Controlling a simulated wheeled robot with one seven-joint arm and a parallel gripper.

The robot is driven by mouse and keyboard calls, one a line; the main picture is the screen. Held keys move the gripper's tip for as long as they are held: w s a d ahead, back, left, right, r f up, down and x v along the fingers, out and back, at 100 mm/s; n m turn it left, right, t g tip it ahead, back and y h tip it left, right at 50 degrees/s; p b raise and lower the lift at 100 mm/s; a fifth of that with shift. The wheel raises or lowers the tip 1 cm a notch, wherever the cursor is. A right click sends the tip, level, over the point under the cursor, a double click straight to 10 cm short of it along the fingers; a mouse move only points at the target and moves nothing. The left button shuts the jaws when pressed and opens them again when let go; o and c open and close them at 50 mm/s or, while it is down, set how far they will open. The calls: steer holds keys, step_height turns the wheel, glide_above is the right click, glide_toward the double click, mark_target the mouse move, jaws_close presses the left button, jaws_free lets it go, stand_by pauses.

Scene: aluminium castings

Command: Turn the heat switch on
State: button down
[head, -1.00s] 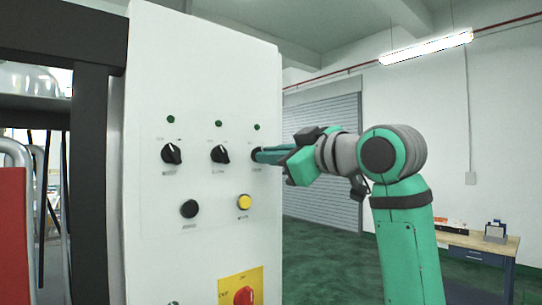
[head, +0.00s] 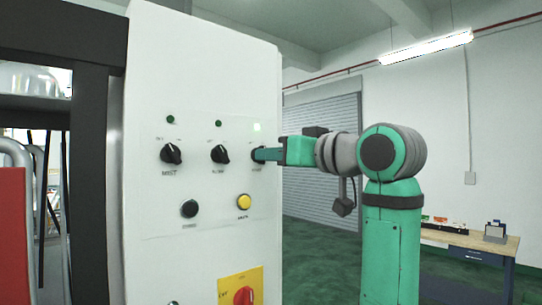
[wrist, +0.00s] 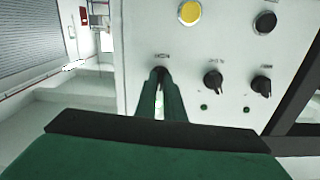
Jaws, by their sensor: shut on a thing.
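The white control panel (head: 150,75) carries a row of three black rotary knobs: a left knob (head: 171,154), a middle knob (head: 220,154) and a right knob (head: 254,155). The left label reads MIST; the right knob's label is too small to read surely. My gripper (head: 262,154) is shut on the right knob, its fingers on either side of it. In the wrist view my gripper (wrist: 161,78) grips that knob, mostly hidden between the fingers. The lamp above it (head: 257,127) glows pale green; the lamps over the other two are dark green.
Below the knobs are a black button (head: 189,209), a yellow button (head: 244,202) and a red switch on a yellow plate (head: 244,296). A dark frame (head: 90,180) stands left of the panel. A workbench (head: 470,242) is at the far right. Open floor lies between.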

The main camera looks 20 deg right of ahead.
steer(key=m, duration=0.5)
stand_by(0.6)
steer(key=c, duration=1.9)
jaws_free()
steer(key=shift+o, duration=0.2)
steer(key=v, duration=1)
steer(key=shift+s+d, duration=0.2)
steer(key=shift+s, duration=0.15)
